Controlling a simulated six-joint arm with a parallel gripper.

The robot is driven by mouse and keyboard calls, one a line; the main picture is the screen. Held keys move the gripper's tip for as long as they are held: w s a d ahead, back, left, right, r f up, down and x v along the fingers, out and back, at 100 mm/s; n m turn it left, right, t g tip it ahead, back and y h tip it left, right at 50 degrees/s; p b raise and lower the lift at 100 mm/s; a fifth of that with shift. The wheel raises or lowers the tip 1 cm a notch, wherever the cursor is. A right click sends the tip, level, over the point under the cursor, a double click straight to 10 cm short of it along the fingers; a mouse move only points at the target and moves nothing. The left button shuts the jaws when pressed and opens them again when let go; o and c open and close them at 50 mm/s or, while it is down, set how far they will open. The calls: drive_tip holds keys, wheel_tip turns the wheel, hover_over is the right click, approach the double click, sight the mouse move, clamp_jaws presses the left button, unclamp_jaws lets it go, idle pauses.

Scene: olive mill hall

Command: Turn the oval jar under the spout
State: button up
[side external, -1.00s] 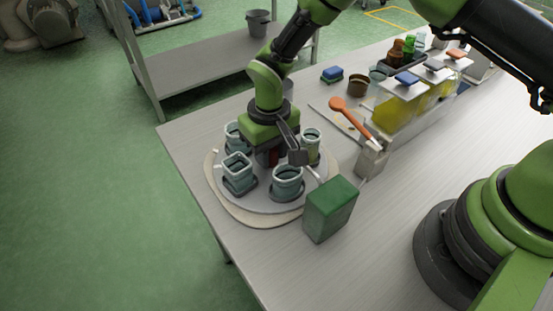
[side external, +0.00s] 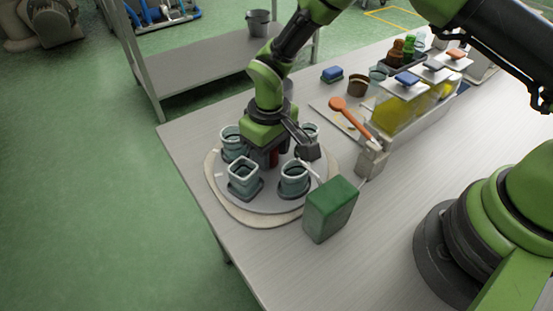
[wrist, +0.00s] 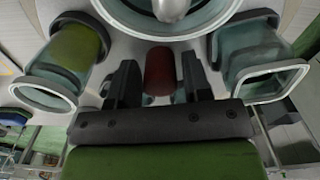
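The turntable (side external: 268,198) carries several greenish jars. A jar with a wide, rounded mouth stands at the front right (side external: 294,180). It looks round or oval, and I cannot tell which. In the wrist view its rim fills the top (wrist: 120,22), with a grey metal tip, probably the spout (wrist: 172,8), over it. A square-mouthed jar (side external: 243,178) stands front left. A jar with yellow-green contents (wrist: 75,48) is partly hidden behind my gripper.
A green box (side external: 330,210) stands close to the turntable's right edge.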

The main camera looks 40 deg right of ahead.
wheel_tip(320, 180, up, 8)
drive_tip(key=shift+r, duration=0.1)
idle(0.6)
